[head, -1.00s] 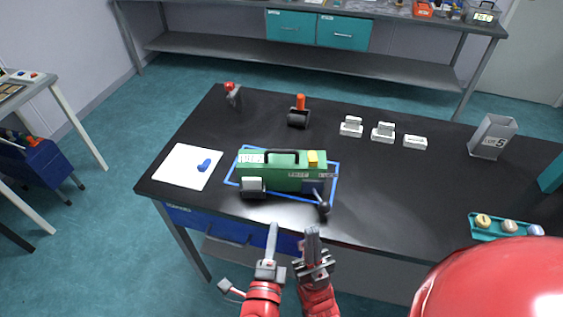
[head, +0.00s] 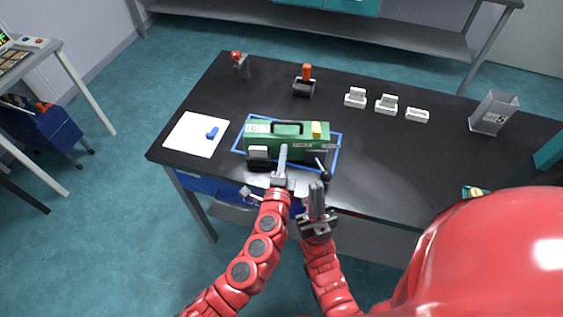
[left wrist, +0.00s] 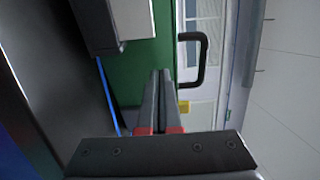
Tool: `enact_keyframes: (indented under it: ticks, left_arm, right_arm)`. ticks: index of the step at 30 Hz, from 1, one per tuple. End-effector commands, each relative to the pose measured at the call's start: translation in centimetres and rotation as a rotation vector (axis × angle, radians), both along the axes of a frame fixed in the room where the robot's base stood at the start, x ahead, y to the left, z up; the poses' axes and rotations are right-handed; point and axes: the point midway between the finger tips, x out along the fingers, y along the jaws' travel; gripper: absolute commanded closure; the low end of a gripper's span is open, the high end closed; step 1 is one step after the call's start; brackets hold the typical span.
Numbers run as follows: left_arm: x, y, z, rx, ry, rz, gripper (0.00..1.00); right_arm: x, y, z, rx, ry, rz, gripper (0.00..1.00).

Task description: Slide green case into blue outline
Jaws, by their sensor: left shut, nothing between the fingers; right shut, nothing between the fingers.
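The green case (head: 293,136), with a black handle and a yellow block on top, stands on the black table inside the blue outline (head: 338,150); its lower front edge is partly hidden by my left gripper. My left gripper (head: 283,148) is shut and empty, in front of the case's front side. In the left wrist view the shut fingers (left wrist: 160,75) point at the green case (left wrist: 150,55), and a strip of the blue outline (left wrist: 106,95) shows beside it. Whether they touch the case I cannot tell. My right gripper (head: 317,186) is shut and empty, lower, by the table's front edge.
A white sheet with a blue piece (head: 213,133) lies left of the case. A lever with a dark knob (head: 325,175) sticks out at the case's front right. The table's right middle is clear.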

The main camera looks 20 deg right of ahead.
Motion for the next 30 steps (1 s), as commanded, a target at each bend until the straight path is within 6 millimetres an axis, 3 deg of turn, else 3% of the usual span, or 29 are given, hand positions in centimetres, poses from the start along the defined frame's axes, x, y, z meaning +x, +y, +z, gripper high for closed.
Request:
enact_keyframes:
  ticks: [15, 25, 30]
  left_arm:
    - [0.7, -0.2, -0.2, 0.001, 0.002, 0.002, 1.00]
    - [4.6, -2.0, -0.4, 0.000, 0.001, 0.001, 1.00]
    - [5.0, -2.2, -0.1, 0.001, 0.002, 0.001, 1.00]
  right_arm:
    - [0.0, 0.0, 0.0, 0.000, 0.000, 0.000, 1.00]
    - [0.0, 0.0, -2.2, 0.000, 0.000, 0.000, 1.00]
    - [0.0, 0.0, -2.1, 0.000, 0.000, 0.000, 1.00]
